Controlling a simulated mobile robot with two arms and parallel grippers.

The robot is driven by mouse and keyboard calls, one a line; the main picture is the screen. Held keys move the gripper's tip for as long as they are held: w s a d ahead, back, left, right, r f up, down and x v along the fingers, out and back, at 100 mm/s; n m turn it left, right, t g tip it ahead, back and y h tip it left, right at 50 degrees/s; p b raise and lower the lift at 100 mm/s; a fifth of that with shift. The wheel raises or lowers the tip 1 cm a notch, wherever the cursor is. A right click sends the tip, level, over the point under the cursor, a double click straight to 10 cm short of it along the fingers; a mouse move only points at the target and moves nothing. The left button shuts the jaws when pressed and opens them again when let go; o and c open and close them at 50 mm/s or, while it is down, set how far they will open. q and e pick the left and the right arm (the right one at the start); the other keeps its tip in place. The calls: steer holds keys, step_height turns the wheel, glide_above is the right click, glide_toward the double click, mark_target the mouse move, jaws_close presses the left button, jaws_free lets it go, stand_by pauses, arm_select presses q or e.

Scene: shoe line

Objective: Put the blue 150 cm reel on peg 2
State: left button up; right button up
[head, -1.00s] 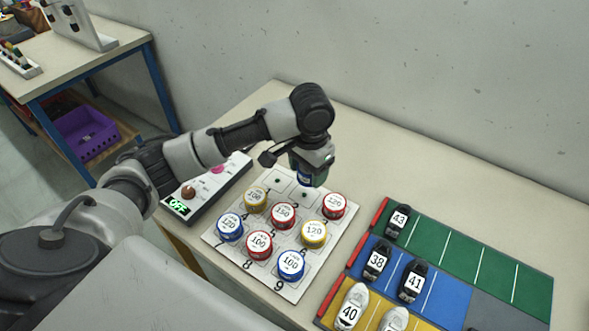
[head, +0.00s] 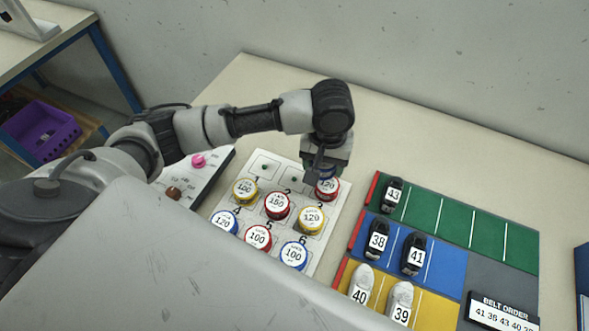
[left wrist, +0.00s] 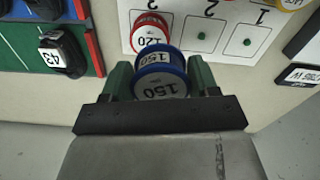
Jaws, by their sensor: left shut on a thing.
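My left gripper (left wrist: 160,76) is shut on the blue 150 reel (left wrist: 160,88), whose labels face the left wrist camera. In the head view the left gripper (head: 325,172) hangs at the back right of the white peg board (head: 333,225), by the red 120 reel (head: 327,190) on peg 3. The reel in its jaws is mostly hidden there. Peg 2 (head: 294,180) is bare, and it also shows in the left wrist view (left wrist: 201,36). Peg 1 (head: 264,168) is bare too. My right gripper is not in view.
Several yellow, red and blue reels fill the other board places, including a yellow 100 reel (head: 245,191). A control box (head: 190,180) stands left of the board. A coloured shoe rack (head: 460,225) with several shoes lies right. The table behind the board is clear.

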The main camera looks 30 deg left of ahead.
arm_select(q)
glide_above(294, 179)
step_height(294, 179, down, 4)
steer(key=shift+s+f+p, duration=0.1)
steer(key=shift+s+p, duration=0.05)
steer(key=shift+p, duration=0.15)
step_height(294, 179, down, 4)
steer(key=shift+r, duration=0.1)
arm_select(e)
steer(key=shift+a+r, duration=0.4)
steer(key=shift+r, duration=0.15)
arm_select(q)
steer(key=shift+f, duration=0.25)
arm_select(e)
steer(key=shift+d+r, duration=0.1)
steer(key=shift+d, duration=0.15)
arm_select(q)
steer(key=shift+f+p, duration=0.3)
steer(key=o, duration=0.9)
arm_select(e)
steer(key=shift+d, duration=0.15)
arm_select(q)
steer(key=shift+o, duration=0.2)
steer(key=shift+r, duration=0.15)
step_height(294, 179, up, 13)
steer(key=shift+b, duration=0.4)
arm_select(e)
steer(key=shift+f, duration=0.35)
